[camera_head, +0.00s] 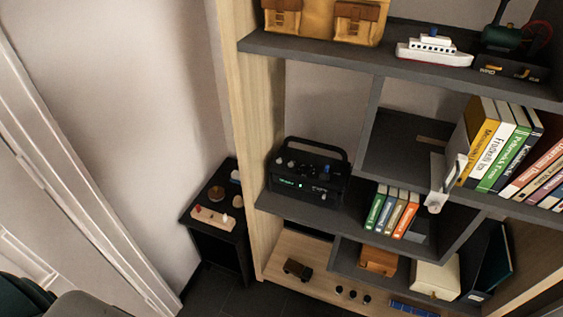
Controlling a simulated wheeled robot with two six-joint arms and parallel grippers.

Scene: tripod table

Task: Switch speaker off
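The speaker (308,180) is a black box with a carry handle arched over its top. It stands on the middle-left shelf of the bookcase, close to the light wooden side panel. Several small knobs sit on its top face, some of them pale. A green lit marking shows on the left of its front, and a small bright light shows near its upper right. The knobs are too small to tell which is a switch. Neither of my grippers shows in the head view.
The dark shelf (340,214) also holds several upright books (390,212) right of the speaker. A white object (437,190) hangs at a divider edge. A low black side table (228,236) with small items stands left of the bookcase. Dark floor shows below.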

